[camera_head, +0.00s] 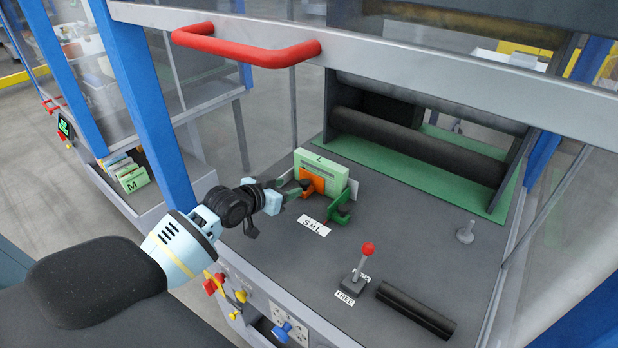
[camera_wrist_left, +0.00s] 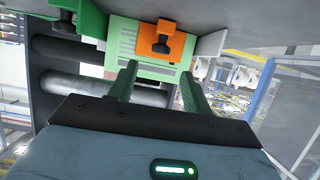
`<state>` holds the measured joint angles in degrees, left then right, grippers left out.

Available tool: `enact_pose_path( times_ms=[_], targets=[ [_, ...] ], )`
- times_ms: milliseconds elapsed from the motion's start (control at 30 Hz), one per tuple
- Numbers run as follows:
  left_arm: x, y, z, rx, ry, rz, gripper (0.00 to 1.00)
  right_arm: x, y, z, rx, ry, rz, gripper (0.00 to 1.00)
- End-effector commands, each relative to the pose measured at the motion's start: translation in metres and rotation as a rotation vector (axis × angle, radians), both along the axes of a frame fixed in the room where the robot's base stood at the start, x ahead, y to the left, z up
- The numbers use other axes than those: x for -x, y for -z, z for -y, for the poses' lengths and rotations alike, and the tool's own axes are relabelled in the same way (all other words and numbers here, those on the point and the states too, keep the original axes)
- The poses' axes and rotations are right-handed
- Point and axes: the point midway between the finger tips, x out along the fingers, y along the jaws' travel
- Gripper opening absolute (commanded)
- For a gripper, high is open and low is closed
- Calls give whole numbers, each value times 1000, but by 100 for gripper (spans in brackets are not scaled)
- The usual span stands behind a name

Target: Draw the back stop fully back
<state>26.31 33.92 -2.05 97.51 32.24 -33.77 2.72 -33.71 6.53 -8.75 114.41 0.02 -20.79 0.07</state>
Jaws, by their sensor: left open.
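No part is marked as the back stop, and I cannot tell for sure which it is. A pale green block marked L (camera_head: 330,171) stands upright on the dark deck, with an orange piece (camera_head: 314,180) at its near face. A dark green bracket (camera_head: 340,207) stands just right of the orange piece. My left gripper (camera_head: 292,190) is open, low over the deck at the left of the orange piece. In the left wrist view, its fingers (camera_wrist_left: 158,87) are apart and point at the pale green block (camera_wrist_left: 126,42) and orange piece (camera_wrist_left: 178,43). Contact is unclear. My right gripper is out of view.
An S M L label (camera_head: 313,226) lies before the block. A red-knobbed lever (camera_head: 367,250) stands by a FREE label (camera_head: 345,298). A black ribbed bar (camera_head: 416,311) lies at the right. A red handle (camera_head: 245,52) and grey frame cross above. Rollers (camera_head: 420,145) are behind.

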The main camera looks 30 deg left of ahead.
Motion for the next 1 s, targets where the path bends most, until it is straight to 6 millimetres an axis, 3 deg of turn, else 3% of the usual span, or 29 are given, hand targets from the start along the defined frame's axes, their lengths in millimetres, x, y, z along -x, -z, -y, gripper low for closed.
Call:
enact_pose_path(
  times_ms=[167, 400, 700, 1000],
  targets=[
    [-4, 2, 0, 1, 0, 0, 49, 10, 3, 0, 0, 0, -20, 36],
    [-30, 14, 2, 1, 0, -2, 49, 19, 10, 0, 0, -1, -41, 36],
    [-63, 28, 4, -1, -1, -2, 49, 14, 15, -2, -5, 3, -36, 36],
    [-72, 30, 6, -2, 1, 0, 49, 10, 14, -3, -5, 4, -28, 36]
  ],
)
